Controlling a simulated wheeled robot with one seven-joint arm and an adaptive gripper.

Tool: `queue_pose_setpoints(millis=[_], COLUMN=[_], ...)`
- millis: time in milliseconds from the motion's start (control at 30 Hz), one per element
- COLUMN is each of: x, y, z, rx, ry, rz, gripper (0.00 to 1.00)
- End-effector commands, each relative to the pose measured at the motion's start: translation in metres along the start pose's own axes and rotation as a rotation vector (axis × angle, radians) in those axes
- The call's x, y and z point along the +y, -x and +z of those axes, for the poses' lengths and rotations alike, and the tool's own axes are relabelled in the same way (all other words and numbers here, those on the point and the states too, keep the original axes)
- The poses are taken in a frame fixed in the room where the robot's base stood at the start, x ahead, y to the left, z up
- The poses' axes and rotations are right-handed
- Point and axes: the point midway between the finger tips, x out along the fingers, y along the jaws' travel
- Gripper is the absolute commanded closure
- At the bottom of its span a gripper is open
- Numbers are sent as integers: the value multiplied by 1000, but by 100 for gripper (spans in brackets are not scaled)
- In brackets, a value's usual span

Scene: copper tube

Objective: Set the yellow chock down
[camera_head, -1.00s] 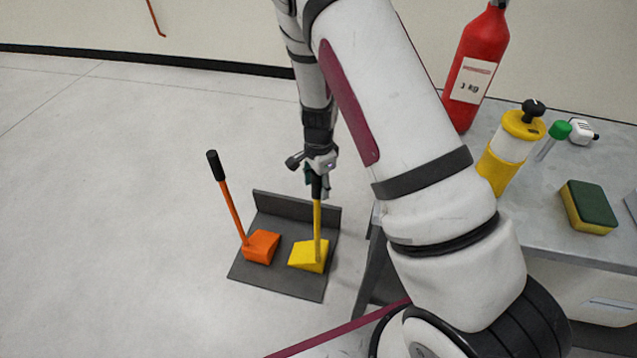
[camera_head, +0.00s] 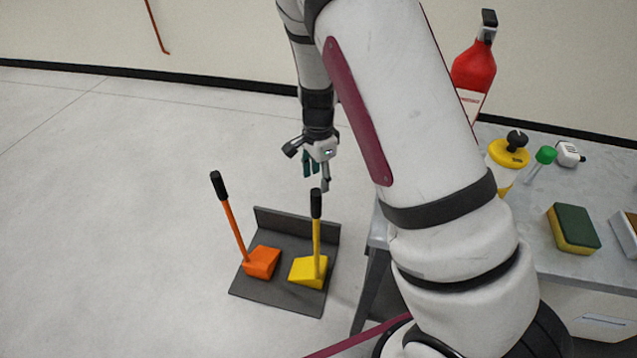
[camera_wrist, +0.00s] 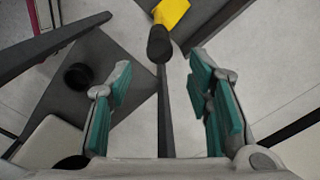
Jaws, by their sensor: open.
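The yellow chock (camera_head: 308,271) sits on the dark grey floor tray (camera_head: 280,293), its yellow handle upright with a black grip (camera_head: 316,204) on top. My gripper (camera_head: 316,184) is open and empty just above that grip, apart from it. In the wrist view my gripper (camera_wrist: 163,105) shows its teal finger pads spread wide, with the black grip (camera_wrist: 160,44) beyond them and part of the yellow chock (camera_wrist: 171,12) at the top edge. An orange chock (camera_head: 262,262) with a tilted handle stands on the tray to the left of the yellow one.
A grey table (camera_head: 540,215) at the right bears a red extinguisher (camera_head: 473,75), a yellow-topped container (camera_head: 508,155), a green-capped item (camera_head: 545,155) and a sponge (camera_head: 573,229). A table leg (camera_head: 368,285) stands close right of the tray. Floor to the left is clear.

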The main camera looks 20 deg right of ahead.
Motion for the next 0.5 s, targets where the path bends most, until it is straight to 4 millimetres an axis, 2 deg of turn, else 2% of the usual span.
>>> queue_pose_setpoints(millis=[300, 367, 500], x=[2, 4, 21], y=[13, 25, 71], z=[2, 6, 23], rx=[-10, -26, -88], ry=[15, 41, 158], rz=[-3, -9, -30], gripper=[54, 54, 54])
